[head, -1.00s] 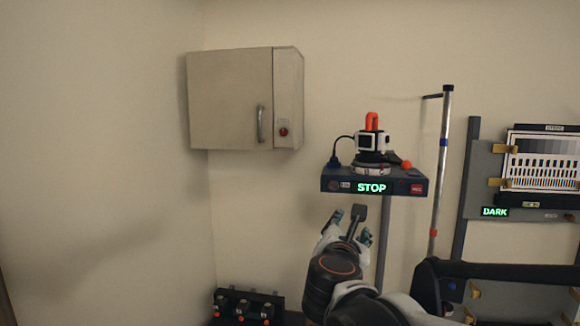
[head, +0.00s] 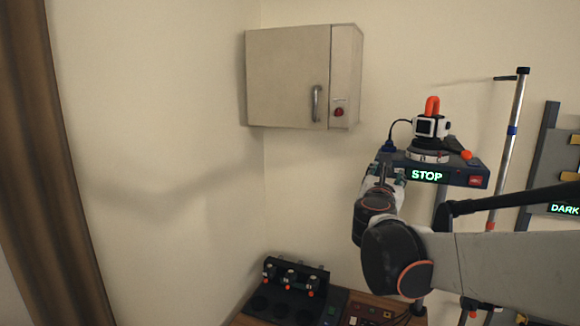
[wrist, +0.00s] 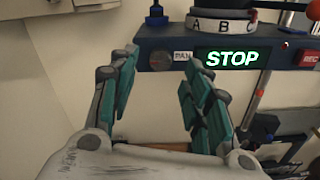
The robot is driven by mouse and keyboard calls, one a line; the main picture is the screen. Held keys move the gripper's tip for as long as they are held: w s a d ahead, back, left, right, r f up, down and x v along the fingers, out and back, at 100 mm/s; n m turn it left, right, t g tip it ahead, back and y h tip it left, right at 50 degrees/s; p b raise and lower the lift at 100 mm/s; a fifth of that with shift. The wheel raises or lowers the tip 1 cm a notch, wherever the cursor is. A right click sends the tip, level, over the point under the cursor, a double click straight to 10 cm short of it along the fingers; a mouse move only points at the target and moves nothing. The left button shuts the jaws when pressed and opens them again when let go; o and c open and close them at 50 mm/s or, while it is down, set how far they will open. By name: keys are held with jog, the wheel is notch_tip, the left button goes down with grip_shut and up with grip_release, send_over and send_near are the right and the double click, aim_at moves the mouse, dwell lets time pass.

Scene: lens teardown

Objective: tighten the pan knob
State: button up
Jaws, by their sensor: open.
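The pan knob (wrist: 159,61) is a dark round knob on the front face of the blue-black pan head base (wrist: 219,35), left of a PAN label (wrist: 183,56). My gripper (wrist: 160,70) is open, with one teal-padded finger on each side of the knob in the wrist picture. The knob appears just beyond the fingertips, and I see no contact. In the head view my gripper (head: 384,174) is at the base's left front end and hides the knob. A green STOP sign (head: 426,175) lights the base's front.
A camera with an orange handle (head: 432,124) stands on the base. A red REC button (head: 475,180) is at its right end. A wall cabinet (head: 289,77) hangs at upper left. A black rack with several knobs (head: 287,292) sits below. A pole (head: 516,120) stands to the right.

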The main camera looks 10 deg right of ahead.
jog(key=shift+x, duration=1.85)
jog(key=shift+s, duration=0.1)
grip_shut()
